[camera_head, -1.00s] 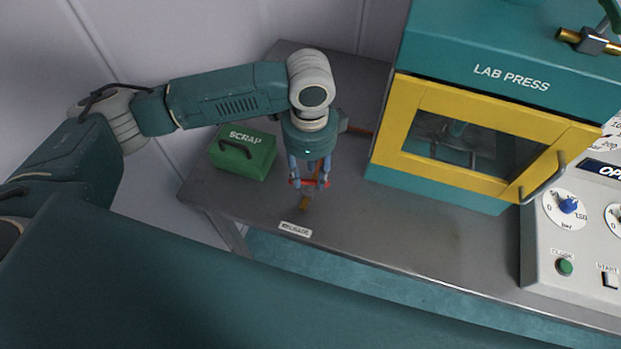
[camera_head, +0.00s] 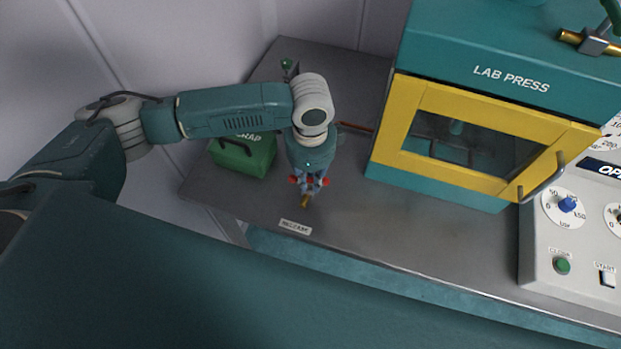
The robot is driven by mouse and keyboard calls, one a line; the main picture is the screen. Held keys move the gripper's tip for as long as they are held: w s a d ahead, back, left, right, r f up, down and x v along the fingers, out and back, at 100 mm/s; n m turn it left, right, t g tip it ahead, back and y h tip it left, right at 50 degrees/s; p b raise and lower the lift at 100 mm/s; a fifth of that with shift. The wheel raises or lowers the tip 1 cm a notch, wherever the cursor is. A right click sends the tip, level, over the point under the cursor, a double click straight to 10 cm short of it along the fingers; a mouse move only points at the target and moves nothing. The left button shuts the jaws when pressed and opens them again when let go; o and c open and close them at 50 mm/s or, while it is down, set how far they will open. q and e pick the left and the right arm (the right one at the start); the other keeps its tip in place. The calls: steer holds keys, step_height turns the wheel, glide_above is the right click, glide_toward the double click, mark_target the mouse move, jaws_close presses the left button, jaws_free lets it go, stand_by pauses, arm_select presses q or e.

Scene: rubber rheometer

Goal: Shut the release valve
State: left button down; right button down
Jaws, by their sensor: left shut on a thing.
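The release valve shows as a red handle (camera_head: 325,181) with a brass spout (camera_head: 306,202), on the bench just behind the small label plate (camera_head: 295,227). My left gripper (camera_head: 308,184) points down over the valve and is shut on the red handle. Red ends of the handle stick out on both sides of the fingers. The fingers and wrist hide the handle's middle and the valve body, so I cannot tell how far it is turned. My right gripper is not in view.
A green scrap box (camera_head: 243,157) stands close left of my left gripper, partly behind my arm. The lab press (camera_head: 480,120) with its yellow door stands to the right. A control panel (camera_head: 575,240) is at the far right. The bench (camera_head: 400,230) is clear in front of the press.

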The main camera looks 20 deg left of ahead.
arm_select(q)
steer(key=shift+s+r+m+p, duration=0.1)
steer(key=shift+r+m+p, duration=0.15)
steer(key=shift+m+p, duration=0.8)
steer(key=shift+m, duration=0.05)
steer(key=shift+f+m, duration=0.15)
steer(key=shift+m, duration=0.25)
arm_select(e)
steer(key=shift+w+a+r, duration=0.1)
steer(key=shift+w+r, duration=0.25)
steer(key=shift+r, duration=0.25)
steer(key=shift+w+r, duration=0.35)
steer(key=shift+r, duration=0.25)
arm_select(q)
steer(key=c, duration=1.7)
jaws_free()
steer(key=shift+o, duration=0.2)
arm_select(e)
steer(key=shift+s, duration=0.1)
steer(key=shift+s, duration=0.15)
